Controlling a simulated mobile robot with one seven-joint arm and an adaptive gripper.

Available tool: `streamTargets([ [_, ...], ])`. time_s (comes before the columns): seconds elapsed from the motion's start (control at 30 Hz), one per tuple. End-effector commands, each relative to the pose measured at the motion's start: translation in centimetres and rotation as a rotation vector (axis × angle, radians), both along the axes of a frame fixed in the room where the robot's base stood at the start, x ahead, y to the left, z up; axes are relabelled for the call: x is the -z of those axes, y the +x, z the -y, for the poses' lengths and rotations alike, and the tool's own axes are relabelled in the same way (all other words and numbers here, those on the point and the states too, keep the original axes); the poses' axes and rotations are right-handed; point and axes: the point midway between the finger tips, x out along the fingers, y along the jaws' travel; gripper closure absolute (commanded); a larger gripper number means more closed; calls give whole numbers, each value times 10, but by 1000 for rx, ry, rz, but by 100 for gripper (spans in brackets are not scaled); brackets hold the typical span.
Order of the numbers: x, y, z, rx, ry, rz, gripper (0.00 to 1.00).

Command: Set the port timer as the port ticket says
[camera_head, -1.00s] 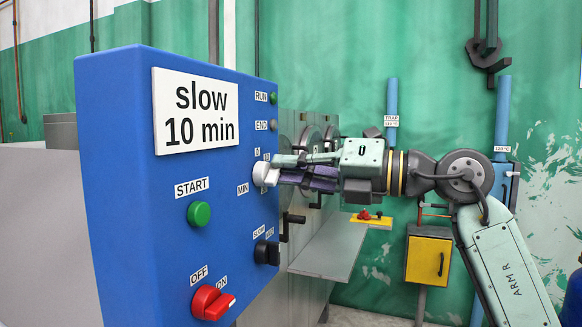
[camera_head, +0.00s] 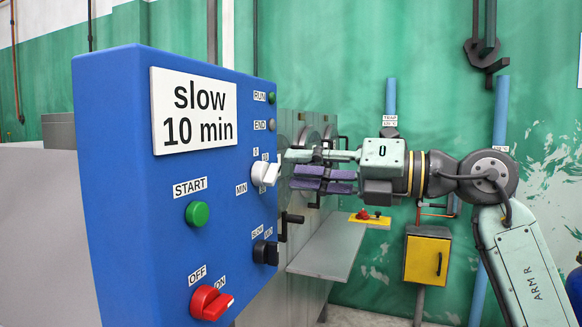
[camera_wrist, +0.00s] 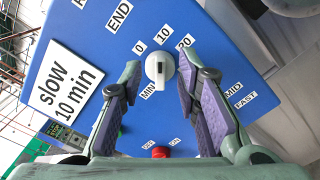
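The white timer knob (camera_head: 264,174) is on the front of the blue control panel (camera_head: 130,240). In the wrist view the knob (camera_wrist: 160,72) has 0, 10 and 20 labels above it, and its narrow grip looks roughly in line with the 10. The port ticket (camera_head: 194,111) reads "slow 10 min"; it also shows in the wrist view (camera_wrist: 66,90). My gripper (camera_head: 290,172) is just right of the knob in the head view, apart from it. In the wrist view its fingers (camera_wrist: 158,95) are spread wide either side of the knob, with nothing between them.
Below the timer is a black speed knob (camera_head: 266,252). The panel also has a green START button (camera_head: 198,214) and a red OFF/ON switch (camera_head: 211,303). A grey shelf (camera_head: 330,252) and a yellow box (camera_head: 427,258) stand behind, to the right.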

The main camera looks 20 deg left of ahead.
Motion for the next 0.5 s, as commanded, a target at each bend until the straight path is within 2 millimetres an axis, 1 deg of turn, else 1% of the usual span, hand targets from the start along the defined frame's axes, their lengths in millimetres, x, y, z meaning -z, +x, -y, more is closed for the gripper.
streamTargets([
  [0.03,0,1,13,6,2,-1,70],
  [0.1,0,1,29,6,2,-1,70],
  [0.3,0,-1,67,4,2,-1,70],
  [0.4,0,-2,81,2,2,-1,70],
  [0.5,0,-2,88,2,1,0,70],
])
